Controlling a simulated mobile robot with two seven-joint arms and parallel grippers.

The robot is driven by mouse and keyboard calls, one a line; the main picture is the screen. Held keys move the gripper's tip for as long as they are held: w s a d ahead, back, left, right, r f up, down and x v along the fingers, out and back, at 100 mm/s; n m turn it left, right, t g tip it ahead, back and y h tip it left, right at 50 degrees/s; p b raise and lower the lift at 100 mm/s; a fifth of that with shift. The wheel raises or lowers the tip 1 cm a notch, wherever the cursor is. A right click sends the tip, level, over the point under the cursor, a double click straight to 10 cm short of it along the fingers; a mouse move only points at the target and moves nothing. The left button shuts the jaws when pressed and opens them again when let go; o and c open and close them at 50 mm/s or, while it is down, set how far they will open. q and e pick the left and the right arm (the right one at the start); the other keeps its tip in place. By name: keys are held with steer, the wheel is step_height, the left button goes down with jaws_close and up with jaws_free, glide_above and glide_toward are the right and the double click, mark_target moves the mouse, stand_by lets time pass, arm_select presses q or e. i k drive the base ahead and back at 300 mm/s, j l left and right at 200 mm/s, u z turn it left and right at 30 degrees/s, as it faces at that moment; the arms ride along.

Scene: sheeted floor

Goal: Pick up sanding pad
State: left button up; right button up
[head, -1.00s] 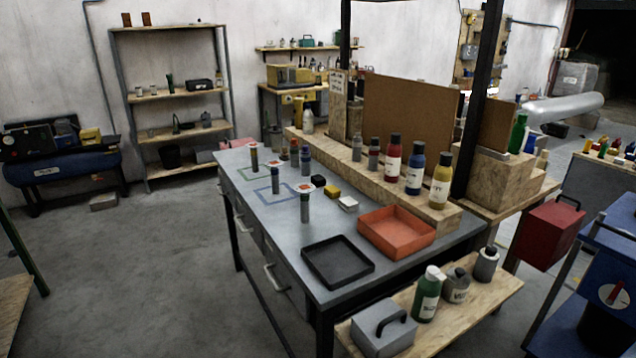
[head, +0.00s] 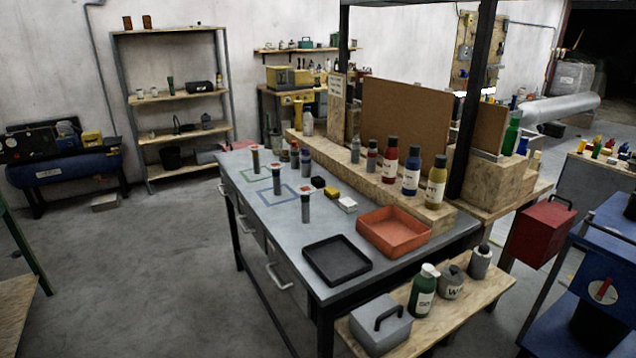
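Small blocks lie on the grey workbench (head: 262,222): a black one (head: 318,182), a yellow one (head: 332,193) and a white one (head: 347,204). Any of them may be the sanding pad; at this size I cannot tell which. They lie in a row, left of the raised wooden ledge (head: 343,172) and behind the orange tray (head: 393,249). Neither of my grippers shows in the head view.
A black tray (head: 337,278) lies at the bench's near end. Several dark upright cylinders, such as this one (head: 305,211), stand left of the blocks. Bottles line the ledge. A lower shelf (head: 448,318) holds a grey box and bottles. Floor left of the bench (head: 165,265) is clear.

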mark_target(317, 182)
steer(key=i+j+z, duration=0.1)
steer(key=i+j, duration=0.5)
steer(key=j, duration=0.15)
steer(key=i+j+z, duration=0.15)
steer(key=i+j, duration=0.4)
steer(key=j, duration=0.3)
steer(key=z, duration=0.05)
